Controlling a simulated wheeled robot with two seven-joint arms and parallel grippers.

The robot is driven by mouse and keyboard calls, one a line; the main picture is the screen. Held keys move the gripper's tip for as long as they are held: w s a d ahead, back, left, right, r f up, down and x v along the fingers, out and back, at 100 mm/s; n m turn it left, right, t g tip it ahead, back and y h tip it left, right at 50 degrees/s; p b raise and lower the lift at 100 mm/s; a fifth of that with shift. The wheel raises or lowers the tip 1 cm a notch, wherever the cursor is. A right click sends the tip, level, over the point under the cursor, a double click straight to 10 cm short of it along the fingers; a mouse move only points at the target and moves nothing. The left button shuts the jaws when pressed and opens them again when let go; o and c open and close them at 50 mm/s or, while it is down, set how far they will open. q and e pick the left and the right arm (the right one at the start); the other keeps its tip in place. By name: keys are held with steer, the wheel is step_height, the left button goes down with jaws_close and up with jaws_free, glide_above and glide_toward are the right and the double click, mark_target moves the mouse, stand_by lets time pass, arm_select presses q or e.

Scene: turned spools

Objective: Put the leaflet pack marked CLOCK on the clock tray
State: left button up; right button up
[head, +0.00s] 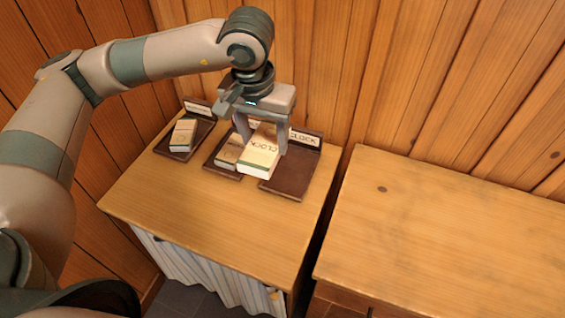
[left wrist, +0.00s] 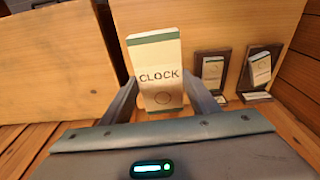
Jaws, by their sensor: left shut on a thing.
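The leaflet pack marked CLOCK (head: 258,158) is cream with a green band, held between the fingers of my left gripper (head: 262,140). In the left wrist view the pack (left wrist: 158,72) faces me, with its CLOCK lettering readable. The clock tray (head: 292,183) is dark brown, with a CLOCK label on its raised back. In the head view the pack overlaps the left part of this tray and the right edge of the middle tray. It looks held above them, but the gap is hard to judge. The clock tray is not discernible in the left wrist view. My right gripper is not in view.
A middle tray (head: 211,164) and a left tray (head: 167,146) each hold a similar pack, close beside the clock tray. The front of the wooden cabinet top (head: 210,225) is clear. A bare wooden top (head: 440,240) stands to the right across a narrow gap. Plank walls rise behind.

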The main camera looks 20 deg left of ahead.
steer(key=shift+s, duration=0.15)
